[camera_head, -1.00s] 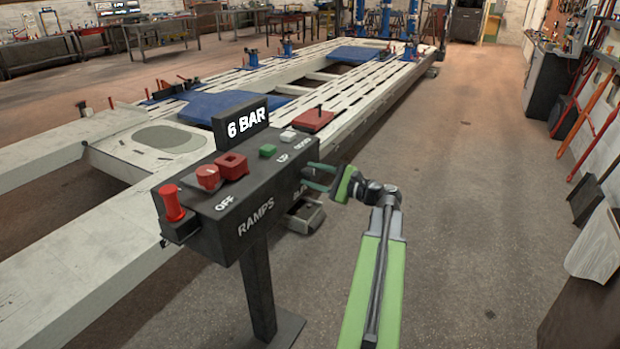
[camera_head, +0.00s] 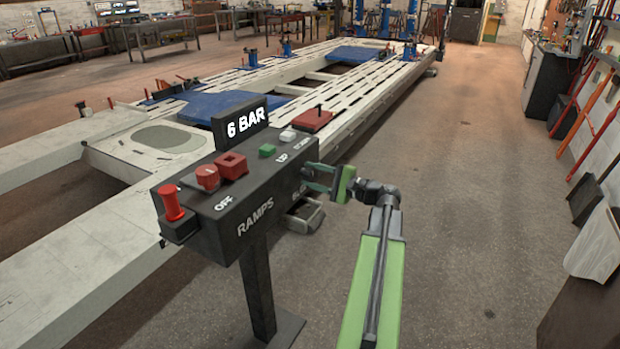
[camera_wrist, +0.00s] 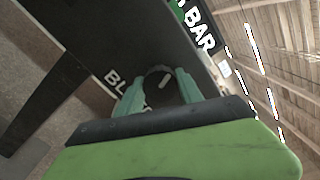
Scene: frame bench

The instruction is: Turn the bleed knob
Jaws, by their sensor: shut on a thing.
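The dark control box (camera_head: 262,192) stands on a post and is lettered RAMPS on its near face. The bleed knob (camera_wrist: 165,83) is dark with a pale mark and sits on this face beside partly hidden lettering that starts with BL. My gripper (camera_head: 310,177) is at the right end of the face. In the wrist view its teal fingers (camera_wrist: 159,82) stand on either side of the knob and are shut on it. In the head view the knob is mostly hidden by the fingers.
The box top carries a red knob (camera_head: 207,177) by OFF, a red square block (camera_head: 231,165), a green button (camera_head: 267,151) and a white button (camera_head: 288,136). A red mushroom-shaped button (camera_head: 172,202) is at the left end. A 6 BAR display (camera_head: 246,122) stands behind.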

